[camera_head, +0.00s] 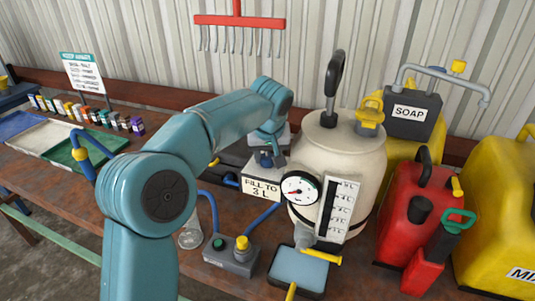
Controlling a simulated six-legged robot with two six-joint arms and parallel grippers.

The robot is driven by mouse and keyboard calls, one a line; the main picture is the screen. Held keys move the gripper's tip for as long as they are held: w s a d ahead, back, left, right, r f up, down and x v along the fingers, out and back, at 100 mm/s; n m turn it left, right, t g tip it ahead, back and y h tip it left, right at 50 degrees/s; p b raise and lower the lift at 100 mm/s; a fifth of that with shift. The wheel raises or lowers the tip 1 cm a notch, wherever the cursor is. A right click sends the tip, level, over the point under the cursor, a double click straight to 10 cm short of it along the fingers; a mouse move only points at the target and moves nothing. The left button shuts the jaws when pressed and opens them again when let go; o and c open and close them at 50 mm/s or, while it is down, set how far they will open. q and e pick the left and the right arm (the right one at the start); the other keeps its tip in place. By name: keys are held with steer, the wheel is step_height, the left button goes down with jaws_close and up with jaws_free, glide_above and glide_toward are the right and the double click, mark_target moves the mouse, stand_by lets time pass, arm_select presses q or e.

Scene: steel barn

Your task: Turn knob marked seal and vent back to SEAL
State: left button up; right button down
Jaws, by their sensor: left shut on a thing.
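My left gripper (267,158) points down over a small dark grey box behind the "FILL TO 3 L" sign (262,189). It is shut on a small part on top of that box. This seems to be the knob, but the jaws and wrist hide most of it. I cannot read any SEAL or VENT marking or tell which way the knob points. My left arm crosses the middle of the view. My right gripper is not in view.
A cream tank (345,165) with a dial gauge (300,188) stands close to the right of my gripper. A red can (400,205), a SOAP can (410,115) and yellow cans crowd the right. A switch box (233,256) and glass flask (190,236) are in front.

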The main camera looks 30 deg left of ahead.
arm_select(q)
steer(key=shift+r, duration=0.15)
steer(key=o, duration=1.1)
steer(key=shift+c, duration=0.2)
steer(key=shift+s+d+r, duration=0.1)
steer(key=shift+s+d, duration=0.05)
steer(key=shift+s, duration=0.05)
steer(key=shift+w, duration=0.15)
steer(key=shift+r, duration=0.25)
steer(key=p+v, duration=0.1)
steer(key=v, duration=1.4)
steer(key=shift+s+r, duration=0.3)
steer(key=shift+s, duration=0.15)
steer(key=shift+d+f, duration=0.1)
